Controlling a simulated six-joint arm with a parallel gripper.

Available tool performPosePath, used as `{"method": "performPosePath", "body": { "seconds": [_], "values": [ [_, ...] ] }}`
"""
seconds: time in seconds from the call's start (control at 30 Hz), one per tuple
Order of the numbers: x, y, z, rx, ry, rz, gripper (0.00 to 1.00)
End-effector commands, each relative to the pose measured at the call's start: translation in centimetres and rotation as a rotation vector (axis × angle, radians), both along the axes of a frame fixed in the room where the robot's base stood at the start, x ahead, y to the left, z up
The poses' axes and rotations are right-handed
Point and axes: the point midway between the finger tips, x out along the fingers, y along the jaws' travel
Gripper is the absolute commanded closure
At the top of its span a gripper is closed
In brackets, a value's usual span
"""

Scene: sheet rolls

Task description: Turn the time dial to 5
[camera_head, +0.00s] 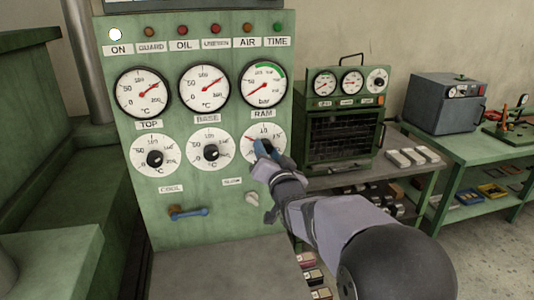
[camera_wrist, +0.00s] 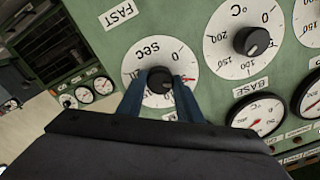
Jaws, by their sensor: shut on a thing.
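The time dial (camera_head: 265,129) is the white round dial under the RAM gauge on the green panel. In the wrist view it shows upside down, with a face (camera_wrist: 149,58) marked "sec" and a black knob (camera_wrist: 160,75) at its middle. My gripper (camera_head: 262,149) is at this dial, with its blue fingers on both sides of the knob; it also shows in the wrist view (camera_wrist: 160,84). It is shut on the knob. A red mark shows on the dial's right side in the wrist view. The fingers and wrist hide part of the scale, so I cannot read the setting exactly.
Two similar dials, one (camera_head: 211,136) under BASE and one (camera_head: 155,142) under TOP, sit to the left. A blue-handled lever (camera_head: 190,212) and a pale knob (camera_head: 252,198) are below. A green oven (camera_head: 340,112) stands on a bench to the right.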

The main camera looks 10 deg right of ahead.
Motion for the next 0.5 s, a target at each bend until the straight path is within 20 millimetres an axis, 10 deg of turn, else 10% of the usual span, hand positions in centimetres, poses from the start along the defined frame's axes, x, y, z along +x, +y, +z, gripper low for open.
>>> {"method": "performPosePath", "body": {
  "seconds": [0.23,0.27,0.33,0.5],
  "values": [
    [0.00,0.00,0.04,-0.001,0.000,0.000,0.90],
    [0.00,0.01,0.03,-0.001,0.000,0.000,0.65],
    [0.00,0.00,0.04,-0.001,0.000,0.000,0.49],
    [0.00,0.00,0.02,-0.001,0.000,0.000,0.49]
  ]
}}
